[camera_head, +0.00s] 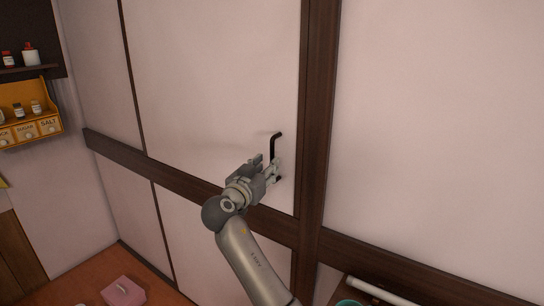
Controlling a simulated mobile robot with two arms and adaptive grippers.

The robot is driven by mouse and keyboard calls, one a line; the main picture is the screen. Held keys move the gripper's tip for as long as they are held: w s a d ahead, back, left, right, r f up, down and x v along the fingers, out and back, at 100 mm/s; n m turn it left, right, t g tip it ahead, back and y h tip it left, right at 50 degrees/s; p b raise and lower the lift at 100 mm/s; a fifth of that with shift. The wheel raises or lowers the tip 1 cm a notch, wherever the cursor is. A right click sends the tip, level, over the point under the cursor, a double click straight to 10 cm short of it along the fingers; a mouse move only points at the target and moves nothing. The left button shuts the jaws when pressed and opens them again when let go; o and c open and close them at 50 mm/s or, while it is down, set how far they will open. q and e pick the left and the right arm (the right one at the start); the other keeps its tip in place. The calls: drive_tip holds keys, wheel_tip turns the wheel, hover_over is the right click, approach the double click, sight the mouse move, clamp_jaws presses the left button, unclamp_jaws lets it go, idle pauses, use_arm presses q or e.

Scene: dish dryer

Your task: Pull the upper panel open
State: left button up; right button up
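The upper panel (215,70) is a pale, flat panel framed by dark wood strips, and it looks closed flush with the wall. Its black bar handle (275,143) stands upright near the panel's right edge. My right gripper (268,168) is at the lower part of the handle, its fingers pointing toward the panel. One finger overlaps the handle's lower end. I cannot tell whether the fingers touch or grip the handle. My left gripper is out of view.
A dark horizontal beam (185,182) runs below the panel and a dark post (318,110) stands to its right. A pink box (123,292) sits at the lower left. Shelves with spice jars (30,115) hang at the far left. A white tube (380,291) lies at the lower right.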

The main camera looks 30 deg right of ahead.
drive_tip(key=p+x, duration=0.1)
drive_tip(key=x, duration=0.4)
clamp_jaws()
idle(0.3)
